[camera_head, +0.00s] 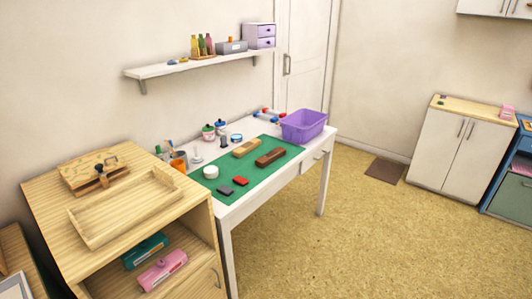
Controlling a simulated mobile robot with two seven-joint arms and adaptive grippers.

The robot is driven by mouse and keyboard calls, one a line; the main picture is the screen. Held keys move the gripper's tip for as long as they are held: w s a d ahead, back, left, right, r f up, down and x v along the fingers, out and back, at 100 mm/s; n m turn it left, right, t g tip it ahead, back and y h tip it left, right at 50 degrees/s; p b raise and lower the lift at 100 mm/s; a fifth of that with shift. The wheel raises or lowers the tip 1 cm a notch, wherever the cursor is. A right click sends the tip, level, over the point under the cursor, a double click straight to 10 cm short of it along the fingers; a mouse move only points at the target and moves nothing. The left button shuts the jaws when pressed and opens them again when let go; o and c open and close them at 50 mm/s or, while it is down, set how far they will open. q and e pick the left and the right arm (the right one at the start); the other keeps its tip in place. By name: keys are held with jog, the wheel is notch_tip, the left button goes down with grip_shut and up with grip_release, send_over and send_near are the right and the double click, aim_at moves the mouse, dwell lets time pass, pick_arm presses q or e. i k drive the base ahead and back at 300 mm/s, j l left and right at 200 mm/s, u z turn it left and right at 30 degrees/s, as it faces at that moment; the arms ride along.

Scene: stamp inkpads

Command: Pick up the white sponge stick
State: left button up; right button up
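I cannot tell for certain which item is the white sponge stick at this size. A short white cylinder (210,172) sits on the left part of the green mat (285,168) on the white table. Another small white item (197,157) stands behind it, close to an orange cup (180,161) at the table's left end. Neither of my grippers shows in the head view.
The mat also holds a red pad (241,181), a dark pad (225,191) and two brown blocks. A purple basket (303,125) stands at the table's right end. A wooden cabinet (60,214) with a tray adjoins at left. Floor at right is open.

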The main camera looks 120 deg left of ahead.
aim_at(197, 157)
jog(key=u, duration=3.95)
